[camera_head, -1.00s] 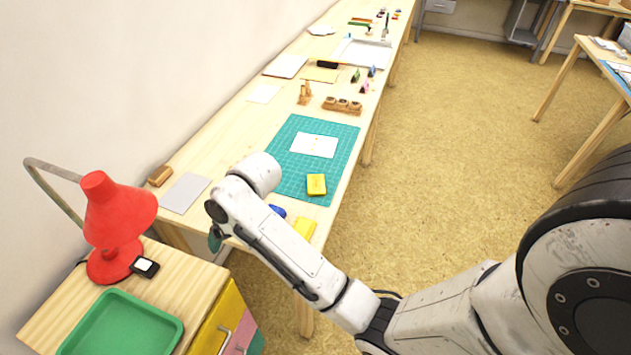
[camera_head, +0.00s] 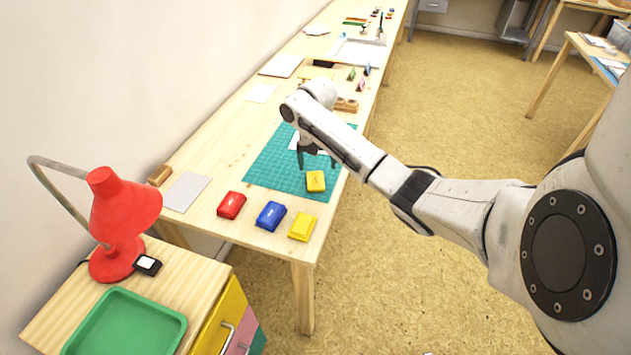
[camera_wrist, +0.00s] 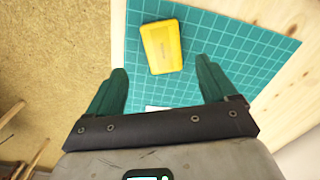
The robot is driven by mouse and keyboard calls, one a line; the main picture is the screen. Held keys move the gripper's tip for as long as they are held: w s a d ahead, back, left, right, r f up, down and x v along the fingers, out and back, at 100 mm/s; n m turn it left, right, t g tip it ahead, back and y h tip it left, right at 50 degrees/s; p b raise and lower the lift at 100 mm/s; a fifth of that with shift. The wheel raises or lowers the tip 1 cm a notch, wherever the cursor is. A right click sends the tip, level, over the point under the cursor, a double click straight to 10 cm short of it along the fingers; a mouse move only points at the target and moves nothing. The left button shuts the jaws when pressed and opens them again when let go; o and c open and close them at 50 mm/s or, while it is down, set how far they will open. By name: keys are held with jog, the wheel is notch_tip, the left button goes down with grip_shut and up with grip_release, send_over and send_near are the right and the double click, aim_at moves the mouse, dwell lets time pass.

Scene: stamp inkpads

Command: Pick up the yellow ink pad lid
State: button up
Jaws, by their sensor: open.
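A yellow ink pad lid (camera_head: 316,182) lies on the green cutting mat (camera_head: 268,169). In the wrist view the lid (camera_wrist: 162,47) is a small yellow block with faint marking on top, slightly turned, ahead of and between my fingers. My gripper (camera_head: 317,160) is open and empty above the mat, just beyond the lid as seen from the head. In the wrist view the gripper (camera_wrist: 161,70) has its two green fingers spread wide, apart from the lid. A second yellow ink pad (camera_head: 302,227) sits on the bare table nearer the front edge.
A red pad (camera_head: 231,205) and a blue pad (camera_head: 270,215) stand in a row with the second yellow one. A white card (camera_head: 296,142) lies on the mat, partly hidden by my arm. A red lamp (camera_head: 120,215) and green tray (camera_head: 125,325) are on the front cabinet.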

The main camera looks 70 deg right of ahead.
aim_at(315, 180)
jog(key=shift+w+f, duration=0.2)
jog(key=shift+f, duration=2.85)
jog(key=shift+a, duration=0.1)
jog(key=c, duration=1.1)
jog(key=shift+r, duration=0.15)
